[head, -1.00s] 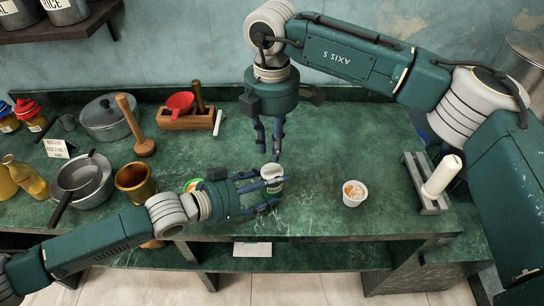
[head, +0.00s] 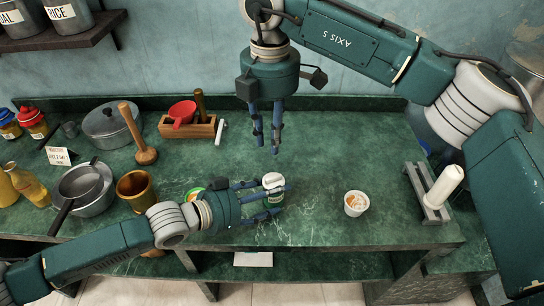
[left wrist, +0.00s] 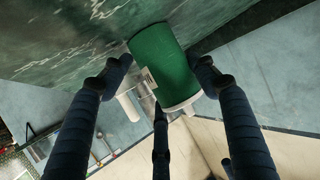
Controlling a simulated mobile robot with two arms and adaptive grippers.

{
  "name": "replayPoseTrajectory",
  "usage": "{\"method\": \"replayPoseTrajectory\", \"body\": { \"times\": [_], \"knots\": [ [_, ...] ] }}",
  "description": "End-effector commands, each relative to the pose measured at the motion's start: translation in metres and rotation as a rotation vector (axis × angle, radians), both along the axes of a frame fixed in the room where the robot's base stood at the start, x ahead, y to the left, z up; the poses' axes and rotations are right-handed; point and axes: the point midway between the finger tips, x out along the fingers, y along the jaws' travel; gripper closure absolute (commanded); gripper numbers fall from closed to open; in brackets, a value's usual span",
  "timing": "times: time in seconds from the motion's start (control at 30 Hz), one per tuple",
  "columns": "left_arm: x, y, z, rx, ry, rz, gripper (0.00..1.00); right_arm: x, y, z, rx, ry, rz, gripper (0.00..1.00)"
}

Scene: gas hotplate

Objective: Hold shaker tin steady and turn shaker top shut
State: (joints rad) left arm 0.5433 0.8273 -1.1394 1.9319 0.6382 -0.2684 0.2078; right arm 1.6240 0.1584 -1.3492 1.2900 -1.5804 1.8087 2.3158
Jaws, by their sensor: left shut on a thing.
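The shaker tin (head: 275,198) is a green cylinder near the counter's front edge. Its white top (head: 272,180) faces up in the head view. In the left wrist view the green tin (left wrist: 163,62) fills the upper middle, with its white rim (left wrist: 181,105) at the lower end. My left gripper (head: 274,196) is shut on the tin, with fingers on both sides of it. My right gripper (head: 268,148) points down above and behind the shaker. Its fingers are apart with nothing between them, and it does not touch the top.
A white cup (head: 356,203) with something in it stands to the right. Farther right is a grey rack (head: 427,197) with a white cylinder (head: 443,186). A brass mortar (head: 135,188), a pan (head: 85,188) and a wooden masher (head: 146,155) stand left. The counter between shaker and cup is clear.

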Motion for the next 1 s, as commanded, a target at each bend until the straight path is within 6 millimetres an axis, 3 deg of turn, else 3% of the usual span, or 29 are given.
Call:
{"method": "replayPoseTrajectory", "body": {
  "times": [0.6, 1.0],
  "knots": [
    [-0.001, 0.001, -0.004, 0.006, 0.007, 0.002, 0.7, -0.001, -0.001, -0.104, -0.001, 0.001, -0.002, 0.78],
    [-0.001, 0.001, -0.004, 0.005, 0.007, 0.002, 0.7, 0.0, -0.001, -0.117, -0.001, -0.001, -0.002, 0.78]
  ]
}}
